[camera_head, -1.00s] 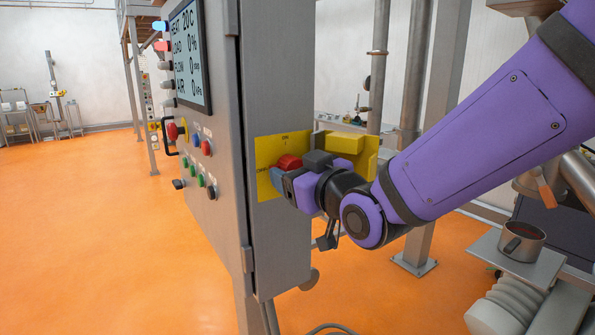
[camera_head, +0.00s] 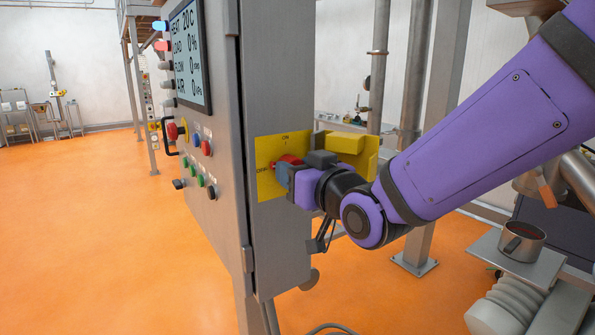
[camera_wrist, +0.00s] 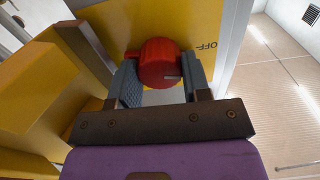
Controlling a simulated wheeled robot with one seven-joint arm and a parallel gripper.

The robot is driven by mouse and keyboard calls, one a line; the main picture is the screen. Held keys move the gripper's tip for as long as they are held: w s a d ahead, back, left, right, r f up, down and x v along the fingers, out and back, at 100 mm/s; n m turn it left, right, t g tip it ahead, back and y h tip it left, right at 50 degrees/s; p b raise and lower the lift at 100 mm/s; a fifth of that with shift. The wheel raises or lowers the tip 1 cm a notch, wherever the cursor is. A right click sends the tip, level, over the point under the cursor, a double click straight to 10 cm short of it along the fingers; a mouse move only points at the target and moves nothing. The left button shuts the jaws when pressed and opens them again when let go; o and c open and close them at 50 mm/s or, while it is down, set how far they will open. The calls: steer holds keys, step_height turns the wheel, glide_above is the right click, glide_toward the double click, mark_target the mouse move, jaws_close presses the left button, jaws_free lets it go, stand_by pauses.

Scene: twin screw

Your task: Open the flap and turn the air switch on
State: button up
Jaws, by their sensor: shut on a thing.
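The air switch is a red knob (camera_head: 289,160) on a yellow plate (camera_head: 266,183) on the cabinet's side. The yellow flap (camera_head: 345,143) stands open, swung out to the right of the plate. My gripper (camera_head: 282,174) is at the plate, its fingers shut on the red knob. In the wrist view the knob (camera_wrist: 160,62) sits between the two grey fingers (camera_wrist: 162,72), and the flap (camera_wrist: 40,85) fills the left side. An "OFF" label shows right of the knob there. My fingers partly hide the knob in the head view.
The grey control cabinet (camera_head: 275,75) has a display (camera_head: 190,55) and several buttons on its front. A metal post (camera_head: 427,120) and pipes stand behind my arm. A metal mug (camera_head: 522,240) sits on a shelf at the right. The orange floor at left is clear.

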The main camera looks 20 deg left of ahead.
steer(key=shift+m, duration=7.7)
steer(key=o, duration=0.9)
steer(key=shift+d, duration=0.15)
steer(key=v, duration=1)
steer(key=shift+s+d, duration=0.15)
steer(key=shift+s, duration=0.15)
